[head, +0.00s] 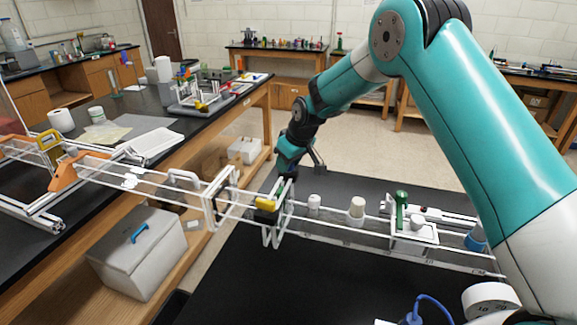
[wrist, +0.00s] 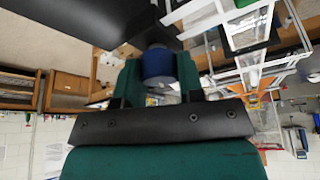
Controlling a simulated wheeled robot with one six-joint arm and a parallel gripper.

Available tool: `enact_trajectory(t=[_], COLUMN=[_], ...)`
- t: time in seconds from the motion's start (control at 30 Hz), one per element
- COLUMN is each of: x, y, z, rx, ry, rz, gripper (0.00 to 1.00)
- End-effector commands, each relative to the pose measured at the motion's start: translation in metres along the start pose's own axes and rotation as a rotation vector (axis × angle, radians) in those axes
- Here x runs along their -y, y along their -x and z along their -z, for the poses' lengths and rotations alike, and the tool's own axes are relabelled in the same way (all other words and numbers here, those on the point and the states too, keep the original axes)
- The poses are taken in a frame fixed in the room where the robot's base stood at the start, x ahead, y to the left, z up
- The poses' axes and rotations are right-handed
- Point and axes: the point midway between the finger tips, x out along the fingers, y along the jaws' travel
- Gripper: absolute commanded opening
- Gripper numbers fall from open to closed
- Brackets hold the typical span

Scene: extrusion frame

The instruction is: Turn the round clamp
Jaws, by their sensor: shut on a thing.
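The round clamp (wrist: 158,64) shows in the wrist view as a short, dark blue cylinder. My gripper (wrist: 158,72) has one dark green finger on each side of it and is shut on it. In the head view my gripper (head: 284,186) is at the white extrusion frame (head: 220,205), close to a yellow part (head: 266,204). The clamp cannot be made out in the head view, where the gripper and frame cover that spot. Its turn angle cannot be told.
A rail with a white knob (head: 357,208) and a green-handled part (head: 402,205) runs right over the black table (head: 300,285). An orange bracket (head: 66,172) holds the frame's left end. A grey box (head: 135,250) stands on the lower shelf.

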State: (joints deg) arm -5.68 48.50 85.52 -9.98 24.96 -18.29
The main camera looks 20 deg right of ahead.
Motion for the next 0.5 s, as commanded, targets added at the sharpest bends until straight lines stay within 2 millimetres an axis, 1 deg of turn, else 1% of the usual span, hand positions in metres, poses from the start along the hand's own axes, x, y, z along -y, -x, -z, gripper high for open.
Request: enact_trajectory(t=[0.03,0.5], x=[0.001,0.0005], y=[-0.0029,-0.0013], z=[-0.0007,0.0], rx=[-0.002,-0.001], ry=[-0.034,-0.382], rz=[-0.016,-0.159], gripper=[0.12,0.12])
